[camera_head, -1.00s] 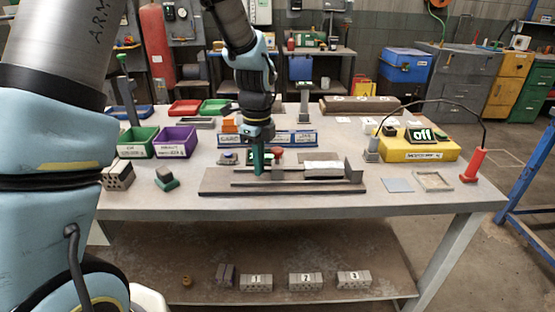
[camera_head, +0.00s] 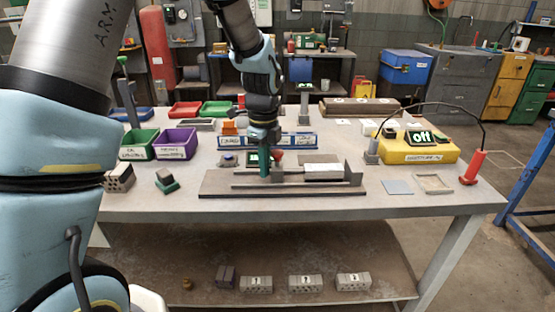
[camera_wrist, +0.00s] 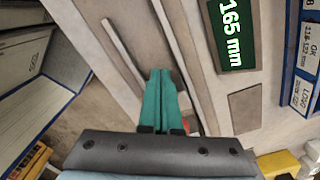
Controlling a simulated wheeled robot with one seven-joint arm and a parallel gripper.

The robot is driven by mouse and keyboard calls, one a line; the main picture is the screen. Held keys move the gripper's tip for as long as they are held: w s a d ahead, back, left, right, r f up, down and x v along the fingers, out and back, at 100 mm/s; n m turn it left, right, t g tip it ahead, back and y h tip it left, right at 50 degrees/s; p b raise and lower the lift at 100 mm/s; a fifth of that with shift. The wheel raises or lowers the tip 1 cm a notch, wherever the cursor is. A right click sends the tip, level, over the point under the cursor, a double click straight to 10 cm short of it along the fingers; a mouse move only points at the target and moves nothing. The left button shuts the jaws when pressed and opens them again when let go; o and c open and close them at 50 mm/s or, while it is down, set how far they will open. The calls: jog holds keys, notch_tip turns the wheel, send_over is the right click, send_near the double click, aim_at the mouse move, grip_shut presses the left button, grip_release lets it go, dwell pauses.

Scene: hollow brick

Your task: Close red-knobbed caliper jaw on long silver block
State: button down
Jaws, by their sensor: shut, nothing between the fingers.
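The caliper (camera_head: 225,189) is a long dark base plate with rails at the table's front. A long pale silver block (camera_head: 323,168) lies on it, near the upright end jaw (camera_head: 354,171) at the right. The red knob (camera_head: 277,155) shows just right of my gripper (camera_head: 265,180). A sliver of red (camera_wrist: 187,123) also shows beside the fingers in the wrist view. My gripper's green fingers (camera_wrist: 160,72) are shut and empty, pointing down at the rails, left of the block. The sliding jaw is partly hidden by the fingers. A display (camera_wrist: 231,35) reads 165 mm.
Green (camera_head: 137,143) and purple (camera_head: 175,143) bins stand at the left. A blue-labelled rack (camera_head: 290,141) is behind the caliper. A yellow box (camera_head: 418,150) showing "off" stands at the right. A flat grey plate (camera_head: 397,186) and a shallow frame lie right of the caliper.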

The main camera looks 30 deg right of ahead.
aim_at(278, 166)
jog(key=shift+s+d+p, duration=0.15)
jog(key=shift+s+d, duration=0.25)
jog(key=shift+d, duration=0.4)
jog(key=shift+s+d+p, duration=0.15)
jog(key=shift+s+d, duration=0.2)
jog(key=shift+d, duration=0.45)
jog(key=shift+s+d, duration=0.3)
jog(key=shift+d, duration=0.3)
jog(key=shift+s+d, duration=0.35)
jog(key=shift+d, duration=0.3)
jog(key=shift+s+d+p, duration=0.15)
jog(key=shift+d+p, duration=0.15)
jog(key=shift+d, duration=0.25)
jog(key=shift+s, duration=0.15)
jog(key=shift+a, duration=0.1)
